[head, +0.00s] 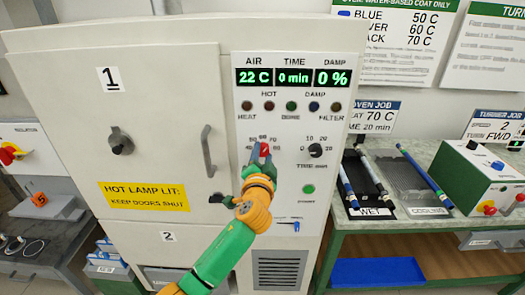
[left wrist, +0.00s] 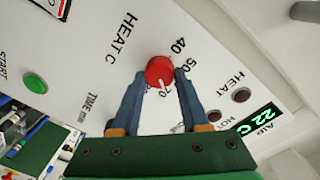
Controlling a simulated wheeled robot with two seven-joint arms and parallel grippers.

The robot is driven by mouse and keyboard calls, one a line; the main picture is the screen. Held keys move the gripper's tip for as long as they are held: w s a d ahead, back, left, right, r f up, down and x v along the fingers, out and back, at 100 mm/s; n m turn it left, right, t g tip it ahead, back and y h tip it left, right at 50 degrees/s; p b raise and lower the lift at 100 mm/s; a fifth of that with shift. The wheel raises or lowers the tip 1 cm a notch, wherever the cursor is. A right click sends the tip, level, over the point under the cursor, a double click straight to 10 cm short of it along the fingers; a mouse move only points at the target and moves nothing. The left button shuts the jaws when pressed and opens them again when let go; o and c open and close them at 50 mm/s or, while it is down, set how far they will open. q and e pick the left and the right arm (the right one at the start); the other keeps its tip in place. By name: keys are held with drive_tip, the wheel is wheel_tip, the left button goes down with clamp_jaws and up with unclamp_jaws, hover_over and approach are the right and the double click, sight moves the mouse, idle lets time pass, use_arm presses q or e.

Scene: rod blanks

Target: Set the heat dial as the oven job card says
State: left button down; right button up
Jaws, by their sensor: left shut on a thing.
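The red heat dial (head: 265,149) is on the oven's control panel (head: 290,215), and it shows large in the left wrist view (left wrist: 159,70). My left gripper (head: 262,158) is shut on the dial, one finger on each side, as the left wrist view also shows (left wrist: 160,78). The dial's white mark points towards the printed 70. The 40 and 50 marks also show; a finger hides part of the scale. The oven job card (head: 370,116) is partly cut off by the oven edge and reads 70 C and 20 min. My right gripper is not in view.
The black time dial (head: 316,150) is to the right of the heat dial, above the green start button (head: 308,189). The display (head: 293,77) reads 22 C, 0 min, 0%. A bench (head: 440,228) with rods and a turner box (head: 481,178) stands at the right.

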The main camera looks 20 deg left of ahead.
use_arm(q)
drive_tip(key=shift+f+m+p, duration=0.15)
drive_tip(key=shift+m+p, duration=0.2)
drive_tip(key=shift+m, duration=0.55)
drive_tip(key=shift+c, duration=2)
unclamp_jaws()
drive_tip(key=b+v, duration=0.1)
drive_tip(key=v, duration=0.6)
